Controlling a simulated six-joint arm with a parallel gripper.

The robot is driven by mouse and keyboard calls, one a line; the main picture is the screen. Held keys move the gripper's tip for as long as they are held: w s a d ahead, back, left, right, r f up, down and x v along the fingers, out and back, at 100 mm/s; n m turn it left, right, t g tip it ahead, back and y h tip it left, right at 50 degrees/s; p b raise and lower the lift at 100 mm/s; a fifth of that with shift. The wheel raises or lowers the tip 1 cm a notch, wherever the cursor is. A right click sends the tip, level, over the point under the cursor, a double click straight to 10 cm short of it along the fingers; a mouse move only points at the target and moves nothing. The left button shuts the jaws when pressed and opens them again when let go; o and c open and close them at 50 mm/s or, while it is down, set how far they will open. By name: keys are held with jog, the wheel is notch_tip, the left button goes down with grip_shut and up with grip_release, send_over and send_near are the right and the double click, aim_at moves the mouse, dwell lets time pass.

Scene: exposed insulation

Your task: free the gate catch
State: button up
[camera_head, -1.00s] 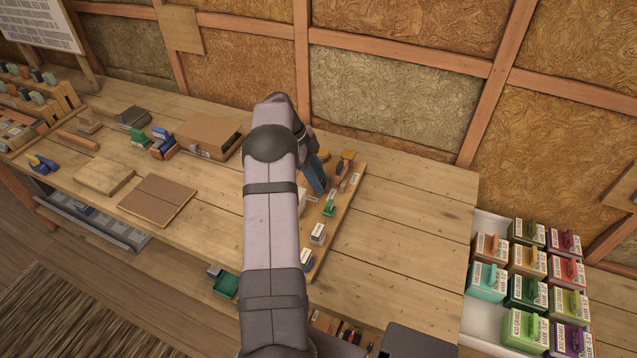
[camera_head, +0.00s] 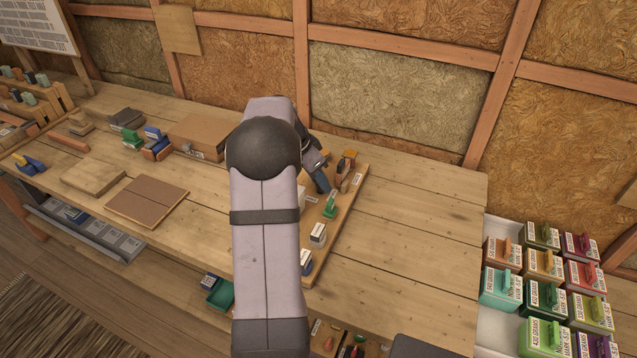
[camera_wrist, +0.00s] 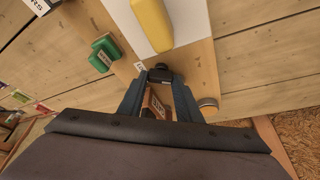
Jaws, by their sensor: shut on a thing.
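My gripper (camera_wrist: 160,78) is shut on a small dark piece (camera_wrist: 160,73) over the wooden board on the bench. Which part is the gate catch is not clear; the dark piece may be it. An orange-brown piece with a label (camera_wrist: 155,104) shows between the fingers, partly hidden by them. In the head view my blue-grey gripper (camera_head: 320,180) points down at the far end of the board (camera_head: 335,240). My arm hides much of the board's left side there. An orange-brown upright piece (camera_head: 346,166) stands just right of the gripper.
A green-handled block (camera_wrist: 105,52) and a yellow handle on a white block (camera_wrist: 152,22) lie near the gripper. Bare bench (camera_head: 420,225) lies right of the board, before a white tray (camera_head: 487,340) of coloured blocks.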

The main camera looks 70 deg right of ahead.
jog(key=shift+n, duration=0.3)
jog(key=o, duration=1)
jog(key=shift+o, duration=0.2)
jog(key=b+v, duration=0.1)
jog(key=v, duration=0.6)
jog(key=shift+r+b, duration=0.25)
jog(key=shift+b, duration=0.1)
